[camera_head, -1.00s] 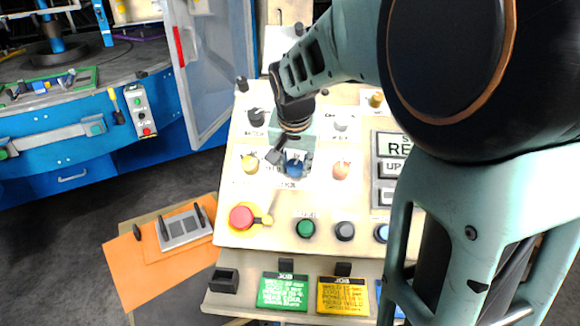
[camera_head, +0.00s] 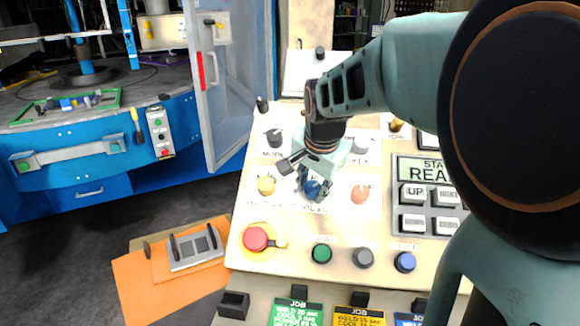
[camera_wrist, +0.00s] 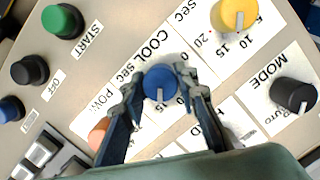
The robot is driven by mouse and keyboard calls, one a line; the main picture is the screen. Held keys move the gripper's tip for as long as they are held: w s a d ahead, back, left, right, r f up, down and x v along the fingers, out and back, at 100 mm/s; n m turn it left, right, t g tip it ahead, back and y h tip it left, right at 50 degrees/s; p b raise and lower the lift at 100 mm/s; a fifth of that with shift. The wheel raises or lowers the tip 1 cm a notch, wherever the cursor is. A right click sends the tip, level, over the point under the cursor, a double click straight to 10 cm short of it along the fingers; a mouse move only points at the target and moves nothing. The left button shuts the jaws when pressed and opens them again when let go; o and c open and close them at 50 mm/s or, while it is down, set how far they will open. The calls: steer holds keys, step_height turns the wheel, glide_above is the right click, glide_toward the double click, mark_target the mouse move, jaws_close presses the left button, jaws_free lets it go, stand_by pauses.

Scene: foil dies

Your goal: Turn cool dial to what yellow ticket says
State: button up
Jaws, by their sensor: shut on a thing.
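The blue cool dial (camera_head: 312,188) is on the sloped control panel, partly hidden by my gripper in the head view. In the wrist view the blue dial (camera_wrist: 160,83) has a white pointer line towards the bottom of the picture, by a mark that looks like 15. "COOL sec" is printed beside it. My gripper (camera_wrist: 163,98) is shut on the dial, one finger on each side; it also shows in the head view (camera_head: 312,182). The yellow ticket (camera_head: 358,317) is at the bottom edge of the head view, cut off; its cool value is too small to read surely.
A yellow dial (camera_head: 266,185), an orange dial (camera_head: 360,194) and a black mode dial (camera_head: 274,138) surround the blue one. A red stop button (camera_head: 255,239) and a green start button (camera_head: 321,253) sit below. A green ticket (camera_head: 297,313) is left of the yellow one.

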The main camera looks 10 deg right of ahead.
mark_target(312, 187)
steer(key=o, duration=1.2)
steer(key=shift+c, duration=0.2)
step_height(312, 187, up, 10)
steer(key=shift+r, duration=0.1)
